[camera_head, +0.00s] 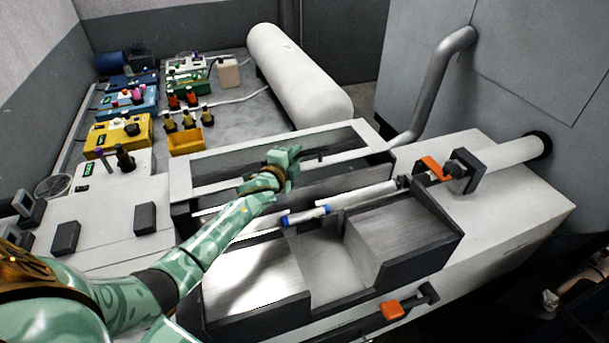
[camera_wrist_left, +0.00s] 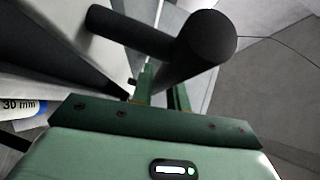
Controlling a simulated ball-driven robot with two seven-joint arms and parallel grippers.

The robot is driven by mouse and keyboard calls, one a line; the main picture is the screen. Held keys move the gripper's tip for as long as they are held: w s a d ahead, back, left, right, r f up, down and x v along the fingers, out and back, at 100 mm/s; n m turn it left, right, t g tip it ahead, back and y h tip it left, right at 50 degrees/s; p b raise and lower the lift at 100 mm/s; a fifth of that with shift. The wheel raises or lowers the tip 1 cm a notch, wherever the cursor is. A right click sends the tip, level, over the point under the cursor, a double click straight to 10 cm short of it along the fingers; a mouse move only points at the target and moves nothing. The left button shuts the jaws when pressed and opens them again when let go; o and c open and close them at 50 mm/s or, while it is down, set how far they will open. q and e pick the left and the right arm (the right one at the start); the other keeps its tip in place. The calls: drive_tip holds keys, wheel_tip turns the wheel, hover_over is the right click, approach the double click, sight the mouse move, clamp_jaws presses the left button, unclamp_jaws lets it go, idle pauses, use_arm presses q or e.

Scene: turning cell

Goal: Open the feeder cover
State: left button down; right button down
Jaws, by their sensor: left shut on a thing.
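The feeder cover (camera_head: 372,136) is a long white frame around a wide opening or window, along the back of the feeder in the head view. How far it is raised I cannot tell. Its dark handle (camera_head: 314,156) shows just right of my left gripper (camera_head: 294,157). In the left wrist view the handle (camera_wrist_left: 205,45) is a thick dark bar with a round end, right at the fingers of my left gripper (camera_wrist_left: 162,95). These fingers are shut on the handle and partly hidden behind it. My right gripper is not in view.
In front of the cover lie a white bar (camera_head: 362,196) with blue-ended pieces and dark-walled metal trays (camera_head: 400,235). Behind are a white tank (camera_head: 300,80), a bent grey pipe (camera_head: 432,85) and a yellow box (camera_head: 118,134).

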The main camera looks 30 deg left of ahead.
use_arm(q)
drive_tip(key=shift+w+a, duration=0.35)
drive_tip(key=shift+a, duration=0.05)
drive_tip(key=c, duration=1.4)
unclamp_jaws()
drive_tip(key=shift+o, duration=0.2)
drive_tip(key=s+r, duration=0.2)
drive_tip(key=s, duration=1.4)
drive_tip(key=shift+d+r+b, duration=0.15)
drive_tip(key=shift+d+b, duration=0.15)
drive_tip(key=shift+d, duration=0.05)
